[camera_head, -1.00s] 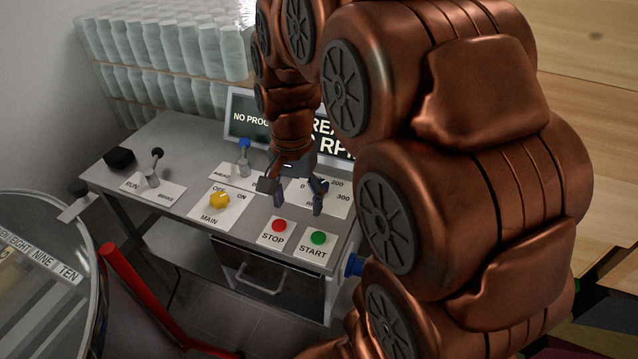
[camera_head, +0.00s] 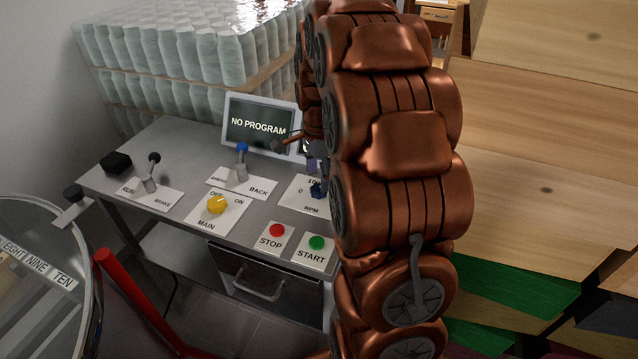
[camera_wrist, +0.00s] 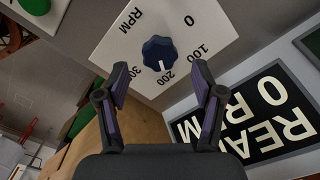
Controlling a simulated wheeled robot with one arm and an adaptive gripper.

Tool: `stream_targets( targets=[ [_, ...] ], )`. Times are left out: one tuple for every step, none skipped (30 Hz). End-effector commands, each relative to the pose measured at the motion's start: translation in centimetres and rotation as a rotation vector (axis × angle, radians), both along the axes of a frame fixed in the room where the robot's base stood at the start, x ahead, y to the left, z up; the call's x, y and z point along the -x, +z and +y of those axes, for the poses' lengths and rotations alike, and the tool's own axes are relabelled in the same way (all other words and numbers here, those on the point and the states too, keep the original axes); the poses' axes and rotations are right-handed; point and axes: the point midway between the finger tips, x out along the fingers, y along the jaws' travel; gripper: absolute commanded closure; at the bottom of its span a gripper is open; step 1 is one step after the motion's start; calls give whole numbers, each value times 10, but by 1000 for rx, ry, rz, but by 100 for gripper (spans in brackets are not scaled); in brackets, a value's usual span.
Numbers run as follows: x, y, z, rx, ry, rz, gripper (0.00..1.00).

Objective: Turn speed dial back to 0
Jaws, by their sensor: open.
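The speed dial (camera_wrist: 159,53) is a dark blue knob on a white RPM plate marked 0, 100, 200 and 300. In the wrist view its white pointer line faces the 200 mark. My gripper (camera_wrist: 160,82) is open, its two fingers spread just short of the knob and apart from it. In the head view the RPM plate (camera_head: 306,197) is partly covered by my arm, and a blue part of the dial or fingers shows at its right edge. A screen (camera_wrist: 245,115) in the wrist view reads 0 RPM.
The grey desk also carries a red STOP button (camera_head: 277,231), a green START button (camera_head: 316,243), a yellow MAIN knob (camera_head: 216,204), a blue-topped lever (camera_head: 242,160) and a black-topped lever (camera_head: 151,172). A monitor (camera_head: 261,124) reading NO PROGRAM stands behind.

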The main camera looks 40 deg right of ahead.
Motion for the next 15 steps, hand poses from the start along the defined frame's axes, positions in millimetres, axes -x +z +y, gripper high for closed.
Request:
stream_targets(
  targets=[
    [2,-7,1,-3,1,5,32],
    [2,-11,1,-3,1,4,32],
    [1,-16,1,-2,1,4,32],
    [1,-19,1,-2,1,4,32],
    [1,-22,1,-2,2,4,32],
    [1,-26,1,-2,2,4,32],
    [1,-28,1,-1,2,3,32],
    [1,-30,0,0,2,2,32],
    [0,-32,0,0,2,0,32],
    [0,-34,0,0,2,-1,32],
    [0,-35,0,0,2,-1,32],
    [0,-36,0,0,2,-1,32],
    [0,-36,0,0,2,-1,32],
    [0,-36,0,0,2,-2,32],
    [0,-36,0,0,2,-2,32]
  ],
)
